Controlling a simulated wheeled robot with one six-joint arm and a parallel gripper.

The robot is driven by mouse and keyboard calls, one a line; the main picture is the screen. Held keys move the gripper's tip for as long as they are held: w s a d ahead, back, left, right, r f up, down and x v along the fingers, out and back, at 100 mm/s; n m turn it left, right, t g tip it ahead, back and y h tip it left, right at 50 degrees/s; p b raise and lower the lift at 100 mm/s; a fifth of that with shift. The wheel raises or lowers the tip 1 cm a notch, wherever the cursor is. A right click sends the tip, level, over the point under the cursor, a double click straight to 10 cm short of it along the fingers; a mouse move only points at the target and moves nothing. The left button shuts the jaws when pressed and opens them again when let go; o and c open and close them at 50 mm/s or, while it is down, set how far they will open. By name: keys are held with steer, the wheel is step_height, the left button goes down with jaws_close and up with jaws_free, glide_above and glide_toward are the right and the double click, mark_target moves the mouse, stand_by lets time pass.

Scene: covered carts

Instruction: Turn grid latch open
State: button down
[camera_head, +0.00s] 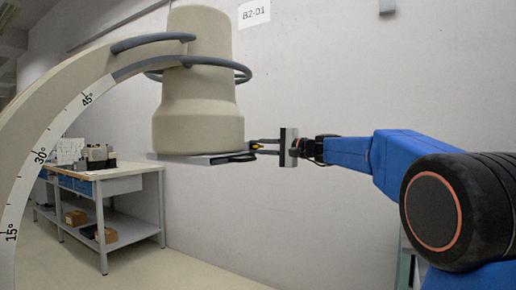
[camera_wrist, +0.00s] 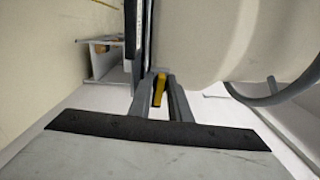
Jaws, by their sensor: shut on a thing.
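The grid latch is a small yellow piece (camera_head: 256,145) at the right edge of the flat dark plate (camera_head: 205,158) under the beige C-arm head (camera_head: 198,90). In the wrist view the yellow latch (camera_wrist: 159,88) stands between the fingers. My gripper (camera_head: 262,148) reaches in from the right, level with the plate, and its fingers are shut on the yellow latch. In the wrist view my gripper (camera_wrist: 160,92) shows both grey fingers close on either side of the latch. The latch's far end is hidden.
A beige curved C-arm (camera_head: 60,110) with angle marks fills the left. A grey tube ring (camera_head: 245,72) circles the head. A workbench (camera_head: 105,180) with boxes stands at the back left against the wall. The floor below the head is clear.

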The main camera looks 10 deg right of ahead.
steer(key=shift+f+n, duration=0.1)
steer(key=shift+n, duration=0.3)
steer(key=c, duration=1.9)
jaws_free()
steer(key=shift+o, duration=0.2)
steer(key=shift+s+d, duration=0.1)
steer(key=v, duration=1.7)
steer(key=shift+s+d, duration=0.1)
